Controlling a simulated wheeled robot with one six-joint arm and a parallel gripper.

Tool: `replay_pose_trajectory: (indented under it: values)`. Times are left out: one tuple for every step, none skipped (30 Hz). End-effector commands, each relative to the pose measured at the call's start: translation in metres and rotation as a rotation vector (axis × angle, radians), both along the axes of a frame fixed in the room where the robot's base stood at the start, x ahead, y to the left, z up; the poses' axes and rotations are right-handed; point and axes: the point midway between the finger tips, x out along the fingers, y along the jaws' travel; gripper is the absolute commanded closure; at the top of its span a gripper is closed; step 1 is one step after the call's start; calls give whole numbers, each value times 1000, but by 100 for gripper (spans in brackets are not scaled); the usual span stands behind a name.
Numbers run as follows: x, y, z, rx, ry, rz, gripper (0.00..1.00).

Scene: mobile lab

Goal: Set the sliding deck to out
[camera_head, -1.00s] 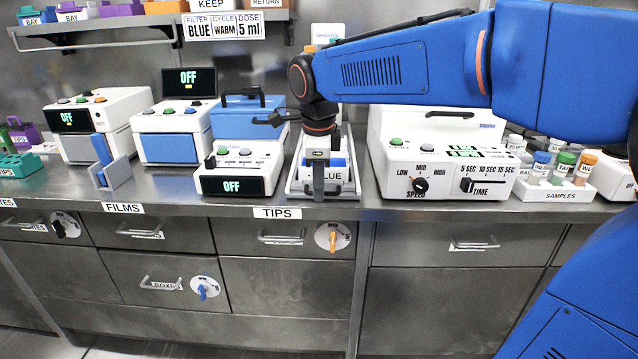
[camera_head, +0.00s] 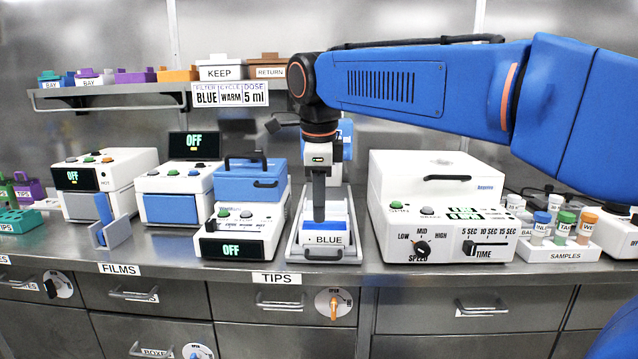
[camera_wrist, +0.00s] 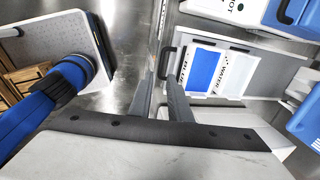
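The sliding deck (camera_head: 290,248) is a grey tray on the bench between two white machines. It carries a blue block and a white block, with a BLUE label (camera_head: 328,240) at its front. In the wrist view, the blue block (camera_wrist: 202,70) and a white WATER block (camera_wrist: 235,75) sit behind a dark handle (camera_wrist: 166,62). My gripper (camera_head: 319,218) points down over the front part of the deck. In the wrist view, my gripper (camera_wrist: 161,78) has its fingers apart, with the handle just beyond the tips. I cannot tell if they touch it.
A white machine with SPEED and TIME controls (camera_head: 440,205) stands close on the right. A blue-lidded machine (camera_head: 245,210) stands close on the left. A samples rack (camera_head: 560,250) is further right. A shelf (camera_head: 110,100) with bins hangs behind. The bench's front edge is clear near the deck.

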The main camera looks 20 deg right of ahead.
Motion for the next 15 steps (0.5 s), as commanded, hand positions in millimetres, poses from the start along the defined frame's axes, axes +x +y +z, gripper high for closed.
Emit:
replay_pose_trajectory:
  values:
    - [-1,1,10,0,-2,0,83]
    - [-2,1,15,1,-2,1,83]
    - [-3,2,21,0,-2,1,83]
    - [-4,2,26,0,-1,1,83]
    - [-5,2,30,0,-1,1,83]
    - [-6,3,35,0,-1,1,83]
    - [-6,3,38,1,0,1,83]
    - [-7,3,41,1,0,1,83]
    - [-7,3,44,1,0,1,83]
    - [-8,3,46,1,0,1,83]
    - [-8,3,47,0,0,1,83]
    - [-9,3,49,0,1,1,83]
    - [-9,3,50,0,1,1,83]
    - [-9,3,51,0,1,1,83]
    - [-9,3,51,0,1,1,83]
